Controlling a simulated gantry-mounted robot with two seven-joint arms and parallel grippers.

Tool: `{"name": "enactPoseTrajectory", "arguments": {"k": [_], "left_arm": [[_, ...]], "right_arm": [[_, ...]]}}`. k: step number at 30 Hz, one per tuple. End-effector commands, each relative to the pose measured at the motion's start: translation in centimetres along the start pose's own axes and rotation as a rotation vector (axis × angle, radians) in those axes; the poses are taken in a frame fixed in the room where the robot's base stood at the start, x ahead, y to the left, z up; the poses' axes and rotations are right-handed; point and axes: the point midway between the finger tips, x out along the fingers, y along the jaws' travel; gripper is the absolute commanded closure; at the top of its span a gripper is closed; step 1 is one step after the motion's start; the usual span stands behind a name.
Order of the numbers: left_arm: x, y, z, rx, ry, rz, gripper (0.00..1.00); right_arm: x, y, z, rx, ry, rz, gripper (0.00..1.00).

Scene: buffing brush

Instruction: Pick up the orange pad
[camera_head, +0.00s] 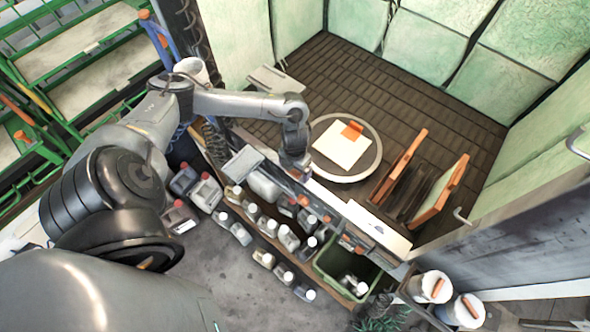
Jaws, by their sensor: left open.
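A small orange pad (353,130) lies on the upper right part of a white square sheet (338,147). The sheet rests on a round turntable (361,173) with a pale rim, on the dark slatted booth floor. My left gripper (300,174) hangs at the end of the grey arm, to the left of the turntable and below the pad in the picture. It is open and apart from the pad. Its fingers are small and partly hidden by the wrist. My right gripper does not show.
Orange-edged panels (403,160) stand right of the turntable. Green padded walls (430,45) enclose the booth's far side. A shelf of several bottles (289,238) and a green crate (332,272) stand along the near edge.

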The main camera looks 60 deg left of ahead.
Motion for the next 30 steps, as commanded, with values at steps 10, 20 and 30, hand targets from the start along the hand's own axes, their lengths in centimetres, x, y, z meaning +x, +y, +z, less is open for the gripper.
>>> {"name": "enactPoseTrajectory", "arguments": {"k": [10, 20, 30], "left_arm": [[-0.01, -0.01, 0.00, 0.000, 0.000, 0.000, 0.32], [-0.04, -0.01, 0.02, 0.000, 0.000, 0.000, 0.66], [-0.84, -0.02, 0.09, 0.002, -0.001, -0.001, 0.66]], "right_arm": [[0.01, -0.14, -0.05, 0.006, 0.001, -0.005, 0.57], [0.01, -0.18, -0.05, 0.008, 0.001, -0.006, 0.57], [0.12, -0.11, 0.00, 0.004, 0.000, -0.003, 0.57]]}}
